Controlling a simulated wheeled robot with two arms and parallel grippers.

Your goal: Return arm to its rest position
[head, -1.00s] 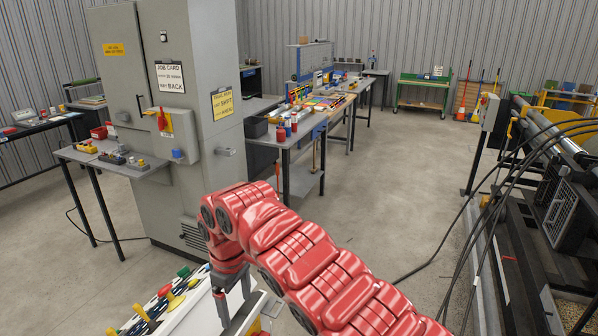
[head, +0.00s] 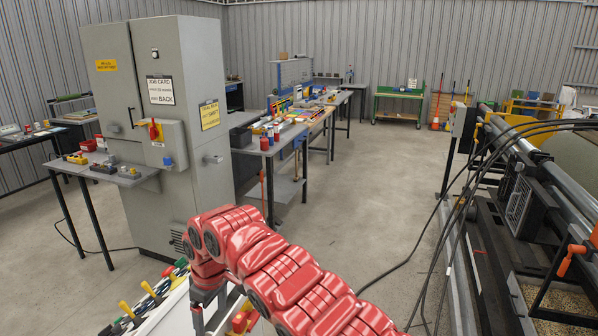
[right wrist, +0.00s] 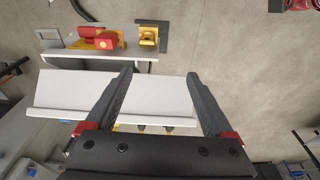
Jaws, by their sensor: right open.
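My right arm (head: 292,283), red and segmented, reaches in from the bottom of the head view and bends downward at its far end. My right gripper (head: 209,311) hangs beside the white sloped panel at the lower left. In the right wrist view the right gripper (right wrist: 160,76) is open, with its two dark fingers apart and nothing between them. A white panel surface (right wrist: 60,92) lies beyond the fingers; I cannot tell how far. My left gripper is not in view.
The white panel (head: 174,318) carries coloured levers. A grey cabinet (head: 205,150) stands behind it, with a small shelf (head: 140,180) of parts. A workbench (head: 262,150) stands farther back. Machinery (head: 520,200) with black cables is at right. Open floor (head: 370,180) lies between.

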